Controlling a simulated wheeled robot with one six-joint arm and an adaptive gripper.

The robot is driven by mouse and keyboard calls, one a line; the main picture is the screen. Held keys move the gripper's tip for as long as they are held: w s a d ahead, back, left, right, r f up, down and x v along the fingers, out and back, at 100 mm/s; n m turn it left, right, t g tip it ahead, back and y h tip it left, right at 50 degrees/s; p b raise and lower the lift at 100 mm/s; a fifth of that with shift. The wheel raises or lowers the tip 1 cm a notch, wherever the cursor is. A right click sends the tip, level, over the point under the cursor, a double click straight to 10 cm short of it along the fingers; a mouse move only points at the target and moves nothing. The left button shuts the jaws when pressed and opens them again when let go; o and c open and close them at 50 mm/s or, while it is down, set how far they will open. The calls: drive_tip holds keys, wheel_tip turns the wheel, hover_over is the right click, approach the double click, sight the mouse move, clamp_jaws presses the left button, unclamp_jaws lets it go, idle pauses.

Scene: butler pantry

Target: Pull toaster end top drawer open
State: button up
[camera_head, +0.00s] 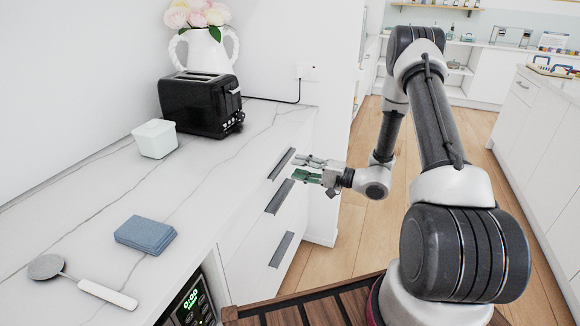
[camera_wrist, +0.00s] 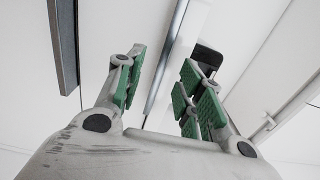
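The black toaster (camera_head: 200,103) stands on the far end of the marble counter in the head view. Below that end, the white cabinet front has three dark bar handles. The top drawer's handle (camera_head: 281,163) is just under the counter edge. My gripper (camera_head: 300,170) is level with the upper handles, slightly to their right, with its green-padded fingers pointing at the front. In the wrist view my gripper (camera_wrist: 160,85) is open, its fingers apart. A pale grey strip (camera_wrist: 178,45) shows between them; I cannot tell whether they touch it. A dark handle (camera_wrist: 64,45) lies left of the fingers. The drawers look shut.
A second handle (camera_head: 280,197) and a third handle (camera_head: 282,249) sit below the top one. The counter holds a white box (camera_head: 154,138), blue cloths (camera_head: 145,235), a spoon-like utensil (camera_head: 105,293) and a flower vase (camera_head: 205,50). Wooden floor (camera_head: 350,225) is clear right of the cabinet.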

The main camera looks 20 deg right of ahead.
sight(287, 165)
drive_tip(key=shift+x, duration=1.9)
drive_tip(key=shift+c, duration=0.3)
clamp_jaws()
